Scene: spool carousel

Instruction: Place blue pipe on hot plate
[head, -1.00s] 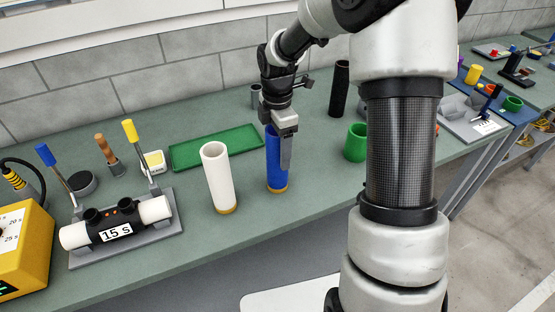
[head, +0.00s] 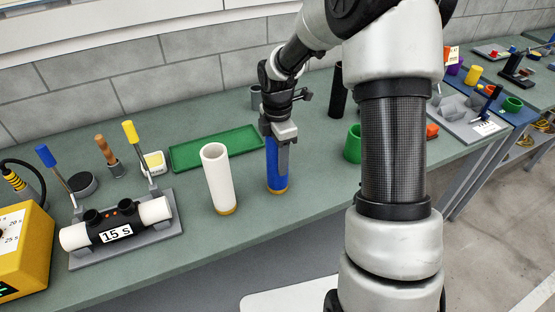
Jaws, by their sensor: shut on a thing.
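The blue pipe (head: 273,172) stands upright on the green-grey bench, an orange-brown band at its foot. My gripper (head: 279,150) is over its top from above, with a grey finger down the pipe's right side. It is shut on the pipe, and the pipe's upper end is partly hidden by it. The pipe's foot appears to rest on the bench. A dark round disc (head: 83,184) with a grey rim lies at the back left; I cannot tell for sure whether it is the hot plate.
A white pipe (head: 217,178) stands left of the blue one. A green tray (head: 214,148) lies behind. A fixture marked 15 s (head: 118,233) and a yellow box (head: 22,250) are at the left. A green cup (head: 353,145) and black cylinder (head: 337,92) stand right.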

